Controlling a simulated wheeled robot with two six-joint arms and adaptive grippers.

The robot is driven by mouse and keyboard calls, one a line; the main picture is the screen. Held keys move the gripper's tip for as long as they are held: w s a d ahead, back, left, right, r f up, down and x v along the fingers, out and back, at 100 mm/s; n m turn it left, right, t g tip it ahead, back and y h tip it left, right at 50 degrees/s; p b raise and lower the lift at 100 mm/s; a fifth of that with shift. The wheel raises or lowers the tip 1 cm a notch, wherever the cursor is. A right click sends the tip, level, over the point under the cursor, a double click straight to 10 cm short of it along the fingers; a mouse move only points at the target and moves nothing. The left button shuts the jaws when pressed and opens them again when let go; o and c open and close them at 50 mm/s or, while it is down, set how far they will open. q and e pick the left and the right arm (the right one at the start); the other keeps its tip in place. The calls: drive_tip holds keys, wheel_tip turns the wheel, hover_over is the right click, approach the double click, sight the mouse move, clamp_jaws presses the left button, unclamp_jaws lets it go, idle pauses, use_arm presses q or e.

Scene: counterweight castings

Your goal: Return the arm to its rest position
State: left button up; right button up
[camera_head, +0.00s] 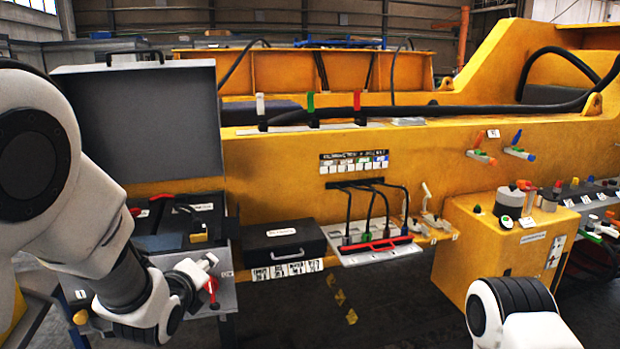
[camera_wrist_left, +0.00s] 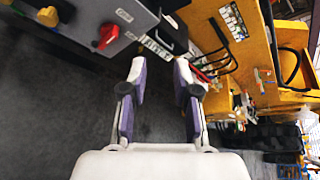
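My left arm (camera_head: 100,230) comes in from the left side of the head view and bends down in front of the bench with the open grey case. My left gripper (camera_head: 198,270) is beside the grey panel with the red knob. In the left wrist view the left gripper (camera_wrist_left: 160,75) has its two fingers apart, with only dark floor between them, so it is open and empty. Part of my white right arm (camera_head: 520,312) shows at the lower right of the head view. Its gripper is not visible.
The open grey case (camera_head: 145,125) stands on the left. A red knob (camera_wrist_left: 107,36) on a grey panel is close to the left gripper. A black box (camera_head: 283,247) and a cable shelf (camera_head: 365,250) are on the yellow casting (camera_head: 270,165). The floor (camera_head: 390,300) is clear.

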use_arm(q)
drive_tip(key=s+a+f+n+g, duration=0.1)
drive_tip(key=s+f+n+g, duration=0.3)
drive_tip(key=f, duration=0.7)
drive_tip(key=s+a+f+m+g, duration=0.1)
drive_tip(key=s+f+g, duration=0.1)
drive_tip(key=s+f, duration=0.7)
drive_tip(key=s+a+f+n+g, duration=0.1)
drive_tip(key=s+f+n+g, duration=0.15)
drive_tip(key=f, duration=1.05)
drive_tip(key=s+a+f+n+g, duration=0.1)
drive_tip(key=s+f+n+g, duration=0.1)
drive_tip(key=s+n, duration=0.8)
drive_tip(key=s+f+n+g, duration=0.3)
drive_tip(key=s+f+n, duration=0.2)
drive_tip(key=s+n, duration=0.5)
drive_tip(key=shift+s+a+f+n, duration=0.2)
drive_tip(key=shift+s+a+n, duration=0.15)
drive_tip(key=shift+n, duration=0.4)
use_arm(e)
drive_tip(key=shift+w, duration=0.2)
use_arm(q)
drive_tip(key=shift+g, duration=0.25)
